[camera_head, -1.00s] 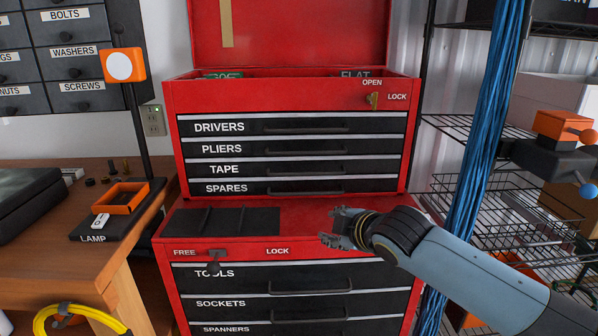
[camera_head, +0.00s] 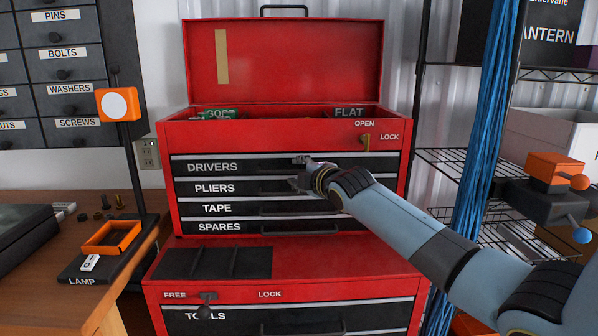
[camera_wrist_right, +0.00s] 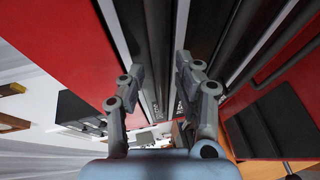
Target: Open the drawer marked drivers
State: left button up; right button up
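The drawer marked DRIVERS (camera_head: 212,168) is the top drawer of the red upper tool chest (camera_head: 290,135). Its black front looks flush with the drawers below. My right gripper (camera_head: 298,172) is at the middle of this drawer front, over its bar handle, and hides part of it. In the right wrist view the two fingers (camera_wrist_right: 161,66) stand apart, with dark drawer fronts and pale trims beyond them. I see nothing clamped between them; I cannot tell whether they touch the handle. A brass key (camera_head: 365,142) stands upright below the OPEN label. My left gripper is out of view.
The PLIERS (camera_head: 214,188), TAPE (camera_head: 217,208) and SPARES (camera_head: 219,227) drawers lie below. A lower red chest (camera_head: 350,257) juts out beneath, with a lever (camera_head: 207,306) near FREE. Blue cables (camera_head: 483,150) hang at the right; a wooden bench (camera_head: 40,270) stands at the left.

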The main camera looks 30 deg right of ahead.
jog(key=shift+w, duration=0.3)
grip_shut()
dwell(0.4)
